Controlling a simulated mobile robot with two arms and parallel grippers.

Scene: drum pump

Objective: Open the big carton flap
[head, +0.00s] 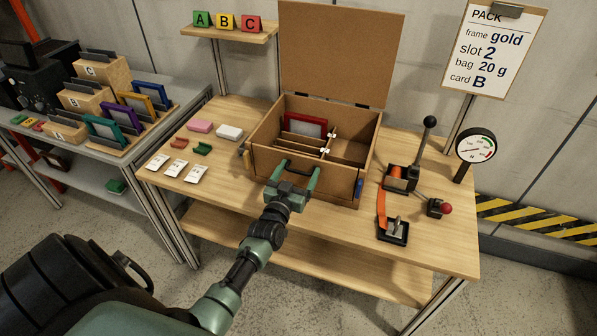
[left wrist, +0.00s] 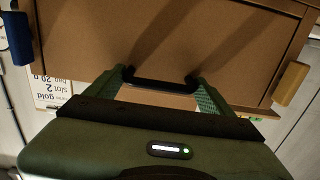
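The brown carton (head: 265,158) stands on the wooden table. Its big flap (head: 340,55) stands upright at the back, hinged along the rear edge, so the top is open. A red-framed item (head: 306,124) and dividers sit inside. A black handle (head: 300,165) is on the carton's front; it also shows in the left wrist view (left wrist: 160,84). My left gripper (head: 292,177) is at the front wall, its green fingers apart near the two ends of the handle. I cannot tell whether they touch it. My right gripper is not in view.
A lever device (head: 400,178) with an orange strap and a gauge (head: 475,146) stand right of the carton. White packets (head: 177,168) and small coloured blocks lie left of it. A side table (head: 150,135) holds coloured frames. A sign (head: 494,50) stands at the back right.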

